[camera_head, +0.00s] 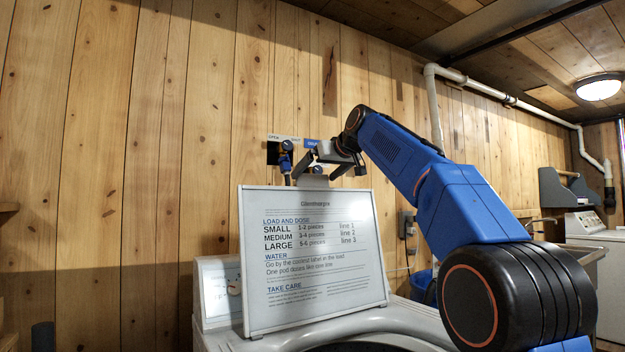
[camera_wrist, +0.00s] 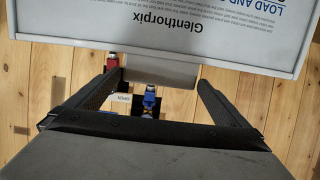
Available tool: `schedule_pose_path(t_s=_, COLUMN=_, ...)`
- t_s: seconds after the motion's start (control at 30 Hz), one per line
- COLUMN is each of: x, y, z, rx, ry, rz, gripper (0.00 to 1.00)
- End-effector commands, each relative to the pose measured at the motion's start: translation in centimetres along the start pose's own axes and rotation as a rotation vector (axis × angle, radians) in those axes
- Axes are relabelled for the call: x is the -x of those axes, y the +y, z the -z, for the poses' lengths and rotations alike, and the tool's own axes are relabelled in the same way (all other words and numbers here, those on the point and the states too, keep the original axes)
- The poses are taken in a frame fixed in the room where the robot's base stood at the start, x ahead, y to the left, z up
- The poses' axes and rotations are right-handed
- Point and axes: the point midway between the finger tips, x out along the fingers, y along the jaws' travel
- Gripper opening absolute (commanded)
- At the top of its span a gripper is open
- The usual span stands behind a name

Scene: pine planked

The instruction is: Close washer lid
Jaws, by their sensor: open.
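The washer lid (camera_head: 312,258) stands raised and leaning back, its white inner face printed with washing instructions. The lid also fills the top of the wrist view (camera_wrist: 240,45), upside down. A grey tab (camera_wrist: 160,72) sticks out from the lid's top edge; it shows in the head view too (camera_head: 313,181). My gripper (camera_head: 322,168) is open at the lid's top edge. In the wrist view its fingers (camera_wrist: 160,84) lie either side of the tab, with gaps; I cannot tell whether they touch the lid.
Water taps with red and blue parts (camera_wrist: 150,100) are on the plank wall behind the lid. A blue bin (camera_head: 422,287) stands right of the washer, partly behind my arm. A white appliance (camera_head: 607,260) stands at the far right. White pipes (camera_head: 500,95) run along the wall.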

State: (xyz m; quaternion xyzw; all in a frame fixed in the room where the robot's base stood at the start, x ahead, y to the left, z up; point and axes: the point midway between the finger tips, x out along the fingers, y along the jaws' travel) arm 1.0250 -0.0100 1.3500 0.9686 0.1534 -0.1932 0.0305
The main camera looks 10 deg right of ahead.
Motion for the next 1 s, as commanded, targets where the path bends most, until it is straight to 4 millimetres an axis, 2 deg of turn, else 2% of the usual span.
schedule_pose_path(t_s=0.1, x=-1.7, y=0.0, z=0.0, rx=0.000, ry=0.000, rz=0.001, gripper=1.00)
schedule_pose_path(t_s=0.2, x=-2.5, y=0.0, z=0.0, rx=0.000, ry=0.001, rz=0.001, gripper=1.00)
schedule_pose_path(t_s=0.63, x=-3.2, y=0.0, z=0.0, rx=0.000, ry=0.001, rz=0.000, gripper=1.00)
schedule_pose_path(t_s=0.83, x=-3.2, y=0.0, z=0.0, rx=0.000, ry=0.001, rz=0.000, gripper=0.53)
schedule_pose_path(t_s=1.0, x=-3.0, y=0.0, z=0.0, rx=0.000, ry=0.004, rz=0.000, gripper=0.53)
